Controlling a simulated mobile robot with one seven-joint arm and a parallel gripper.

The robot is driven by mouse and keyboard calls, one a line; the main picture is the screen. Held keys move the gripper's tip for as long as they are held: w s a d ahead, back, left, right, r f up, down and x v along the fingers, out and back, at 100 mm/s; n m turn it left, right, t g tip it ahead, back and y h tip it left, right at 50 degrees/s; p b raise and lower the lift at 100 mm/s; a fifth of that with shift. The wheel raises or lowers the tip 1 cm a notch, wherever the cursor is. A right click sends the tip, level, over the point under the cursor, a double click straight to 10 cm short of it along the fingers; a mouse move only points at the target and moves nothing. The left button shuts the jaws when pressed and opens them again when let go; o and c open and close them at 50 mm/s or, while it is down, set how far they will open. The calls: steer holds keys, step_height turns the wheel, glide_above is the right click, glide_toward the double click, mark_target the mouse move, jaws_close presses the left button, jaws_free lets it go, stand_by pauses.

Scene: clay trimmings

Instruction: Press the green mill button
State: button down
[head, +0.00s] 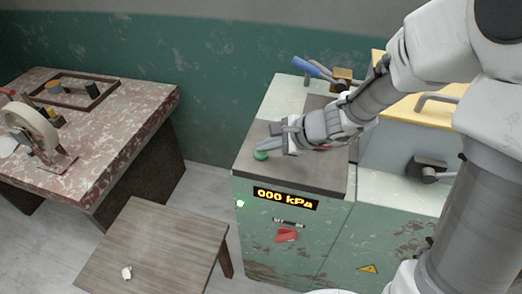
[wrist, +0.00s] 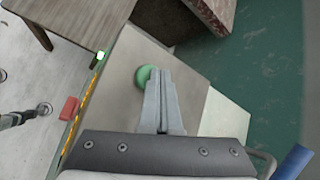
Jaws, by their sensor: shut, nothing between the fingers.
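The green mill button (head: 261,155) is a round knob on the dark top of the green mill cabinet (head: 300,175), near its front left corner. It also shows in the wrist view (wrist: 145,76), partly covered by the fingertips. My gripper (head: 268,147) is shut and empty, its fingers pointing left. In the wrist view the closed fingertips (wrist: 160,72) overlap the right side of the button. I cannot tell whether they touch it or hover just above it. The display (head: 286,198) on the cabinet front reads 000 kPa.
A blue-handled lever (head: 306,67) stands at the cabinet's back. A small green light (head: 240,203) and a red part (head: 287,235) are on its front. A wooden stool (head: 160,245) holds a small white lump (head: 127,272). A worn workbench (head: 120,125) with tools stands left.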

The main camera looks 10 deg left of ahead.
mark_target(266, 154)
steer(key=shift+r, duration=0.1)
steer(key=shift+r+p, duration=0.55)
steer(key=shift+r, duration=0.2)
step_height(266, 154, up, 5)
steer(key=p, duration=0.4)
stand_by(0.8)
steer(key=s+d+r+n+h, duration=0.4)
steer(key=s+d+r+n, duration=0.2)
steer(key=s+d, duration=0.3)
steer(key=s+d+r+n+t+h, duration=0.1)
steer(key=s+d+r+n+h, duration=0.3)
steer(key=s+d+r+n, duration=0.3)
steer(key=s+d+n, duration=0.1)
steer(key=s+d, duration=0.1)
steer(key=d, duration=0.1)
steer(key=shift+s+d+t, duration=0.15)
steer(key=shift+d+t, duration=0.15)
steer(key=shift+d, duration=0.05)
